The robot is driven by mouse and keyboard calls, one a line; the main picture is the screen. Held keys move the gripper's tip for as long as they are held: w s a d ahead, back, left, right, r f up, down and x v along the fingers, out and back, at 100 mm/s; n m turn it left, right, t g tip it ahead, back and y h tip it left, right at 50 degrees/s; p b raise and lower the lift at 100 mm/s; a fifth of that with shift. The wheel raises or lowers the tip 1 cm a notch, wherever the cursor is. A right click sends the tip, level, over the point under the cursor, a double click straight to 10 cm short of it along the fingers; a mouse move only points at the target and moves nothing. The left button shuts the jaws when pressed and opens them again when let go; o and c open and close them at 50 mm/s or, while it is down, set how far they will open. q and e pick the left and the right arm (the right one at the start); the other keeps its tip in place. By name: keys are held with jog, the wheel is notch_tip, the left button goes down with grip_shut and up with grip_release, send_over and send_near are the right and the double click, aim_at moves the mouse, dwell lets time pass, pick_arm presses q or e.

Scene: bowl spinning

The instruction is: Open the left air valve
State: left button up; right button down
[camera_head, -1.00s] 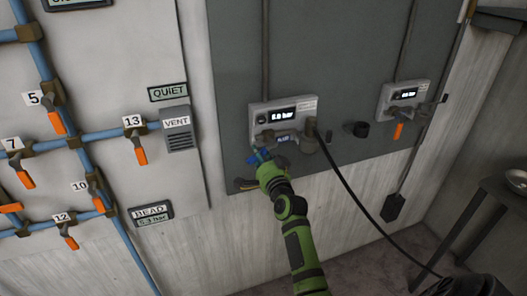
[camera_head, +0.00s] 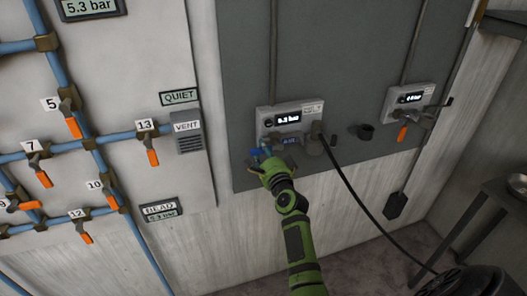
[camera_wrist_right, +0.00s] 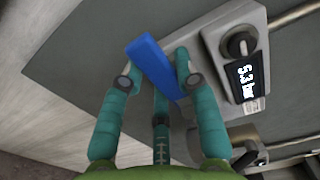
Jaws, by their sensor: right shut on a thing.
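The left air valve's unit (camera_head: 300,112) is a light grey box on the dark grey panel, with a lit display. The wrist view shows the same unit (camera_wrist_right: 238,45) with a black knob and a display reading 5.3 bar. The valve's blue handle (camera_wrist_right: 150,58) is a flat bar beside the unit. My right gripper (camera_wrist_right: 157,74) is shut on this handle, with teal fingers on both sides of it. In the head view my green right arm comes up from below, and the gripper (camera_head: 262,162) hides much of the handle. My left gripper is not in view.
A second unit (camera_head: 410,97) with an orange handle (camera_head: 402,134) is on the panel's right. A black hose (camera_head: 350,195) hangs from the left unit. Blue pipes with several orange-handled valves cover the left wall. A metal table (camera_head: 505,190) stands at right.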

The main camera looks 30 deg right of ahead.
jog(key=shift+r, duration=0.25)
jog(key=c, duration=0.9)
grip_release()
jog(key=shift+w+f, duration=0.1)
jog(key=v, duration=1.2)
